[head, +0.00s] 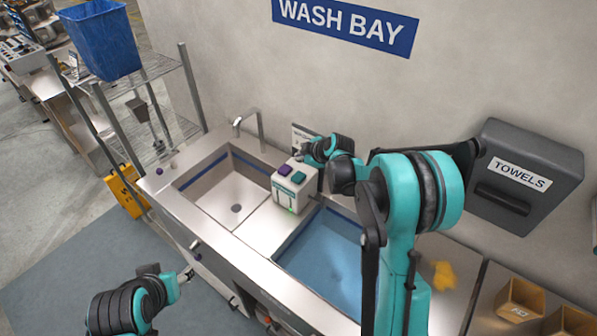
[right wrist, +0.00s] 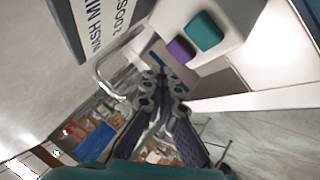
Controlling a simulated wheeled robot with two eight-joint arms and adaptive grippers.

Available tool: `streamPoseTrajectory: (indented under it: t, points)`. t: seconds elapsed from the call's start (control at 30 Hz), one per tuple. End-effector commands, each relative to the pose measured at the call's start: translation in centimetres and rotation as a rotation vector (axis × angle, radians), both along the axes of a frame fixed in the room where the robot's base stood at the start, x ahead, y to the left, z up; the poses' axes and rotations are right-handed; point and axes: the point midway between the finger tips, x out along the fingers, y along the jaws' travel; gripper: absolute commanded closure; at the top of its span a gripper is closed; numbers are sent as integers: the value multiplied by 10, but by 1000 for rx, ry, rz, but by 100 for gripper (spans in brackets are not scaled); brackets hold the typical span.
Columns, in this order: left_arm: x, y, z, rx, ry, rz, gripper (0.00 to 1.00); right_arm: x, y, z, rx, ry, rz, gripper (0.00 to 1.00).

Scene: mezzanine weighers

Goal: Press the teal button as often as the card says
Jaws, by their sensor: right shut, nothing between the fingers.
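A white box (head: 289,197) stands on the counter strip between two sinks, with a teal button (head: 298,178) and a purple button (head: 284,169) on top. In the right wrist view the teal button (right wrist: 205,32) and purple button (right wrist: 181,50) are both uncovered. My right gripper (head: 299,157) is shut and empty, just behind the box and apart from the buttons. A card (head: 302,133) on the wall is partly hidden by my arm; in the right wrist view the card (right wrist: 105,25) shows sideways, cropped text, seemingly "WASH MIN" and a 2. My left gripper (head: 188,274) is low in front of the counter.
The left sink (head: 215,190) is empty; the right basin (head: 325,255) looks blue inside. A tap (head: 247,122) rises behind the left sink. A towel dispenser (head: 525,175) hangs at right. A yellow sponge-like thing (head: 444,275) lies right of the basin. A shelf with a blue bin (head: 100,38) stands left.

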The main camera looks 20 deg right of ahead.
Motion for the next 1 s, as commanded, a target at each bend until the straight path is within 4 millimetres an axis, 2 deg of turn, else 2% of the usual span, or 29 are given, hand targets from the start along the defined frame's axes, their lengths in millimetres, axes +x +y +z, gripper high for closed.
streamPoseTrajectory:
  t: [0.03, 0.1, 0.3, 0.47, 0.87, 1.0]
  points:
    - [0, 0, 23, 0, 0, 0, 51, 0, 0, 15, 0, 0, 0, 100]
    - [0, 0, 39, 0, 0, 0, 51, 0, 0, 21, 0, 0, 0, 100]
    - [0, 0, 67, 0, 0, 0, 51, -1, 0, 30, 0, 0, 0, 100]
    - [0, 0, 73, 0, 0, 0, 51, -1, 0, 29, 0, 0, 0, 100]
    - [0, 0, 70, 0, 0, 0, 51, -1, 0, 26, 0, 0, 0, 100]
    - [0, 0, 67, 0, 0, 0, 51, -1, 0, 19, 0, 0, 0, 100]
